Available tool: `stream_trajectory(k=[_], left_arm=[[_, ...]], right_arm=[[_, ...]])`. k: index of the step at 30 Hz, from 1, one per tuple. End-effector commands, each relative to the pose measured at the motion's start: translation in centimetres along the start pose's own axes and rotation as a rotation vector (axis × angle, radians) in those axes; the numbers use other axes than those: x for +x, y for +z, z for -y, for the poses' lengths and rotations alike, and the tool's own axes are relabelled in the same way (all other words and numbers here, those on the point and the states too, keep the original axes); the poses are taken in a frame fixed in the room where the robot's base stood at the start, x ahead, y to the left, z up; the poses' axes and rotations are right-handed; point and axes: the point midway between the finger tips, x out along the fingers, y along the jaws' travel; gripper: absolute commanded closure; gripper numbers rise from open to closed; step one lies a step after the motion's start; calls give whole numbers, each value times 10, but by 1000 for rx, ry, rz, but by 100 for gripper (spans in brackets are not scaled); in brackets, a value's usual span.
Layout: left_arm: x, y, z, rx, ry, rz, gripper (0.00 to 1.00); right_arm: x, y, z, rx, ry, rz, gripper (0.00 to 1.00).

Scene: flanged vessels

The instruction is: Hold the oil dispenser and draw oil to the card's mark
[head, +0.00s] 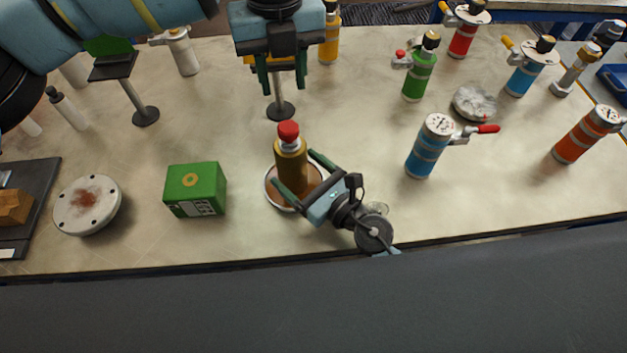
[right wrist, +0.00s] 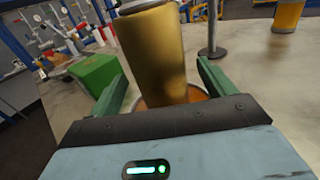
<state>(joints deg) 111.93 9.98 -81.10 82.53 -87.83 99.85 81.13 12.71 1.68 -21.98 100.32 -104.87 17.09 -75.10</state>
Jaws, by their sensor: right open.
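A gold bottle with a red cap (head: 290,158), seemingly the oil dispenser, stands upright on a round orange-brown dish with a pale rim (head: 268,194). My right gripper (head: 294,168) is open, one finger on each side of the bottle's lower part. The right wrist view shows the bottle (right wrist: 155,50) between the spread fingers, with gaps at both sides. My left gripper (head: 281,80) is open, pointing down behind the bottle, over a stand with a dark round foot (head: 281,111). Something yellow shows between its fingers; whether that is the card I cannot tell.
A green box (head: 195,189) and a round bolted flange (head: 87,205) lie left of the dish. A blue canister with a red lever (head: 429,147) stands to the right. A dark plate on a stand (head: 113,66) is at the back left. Several canisters line the back.

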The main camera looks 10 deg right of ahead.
Motion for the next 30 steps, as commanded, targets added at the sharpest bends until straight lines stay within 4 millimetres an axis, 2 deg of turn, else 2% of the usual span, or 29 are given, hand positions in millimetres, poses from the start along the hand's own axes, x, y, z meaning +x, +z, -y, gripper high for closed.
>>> stream_trajectory(k=[6, 16, 30], left_arm=[[0, 0, 0, 0, 0, 0, 64], [0, 0, 0, 0, 0, 0, 64], [0, 0, 0, 0, 0, 0, 64]], right_arm=[[18, 0, 0, 0, 0, 0, 18], [20, 0, 0, 0, 0, -1, 18], [20, 0, 0, 0, 0, -1, 78]])
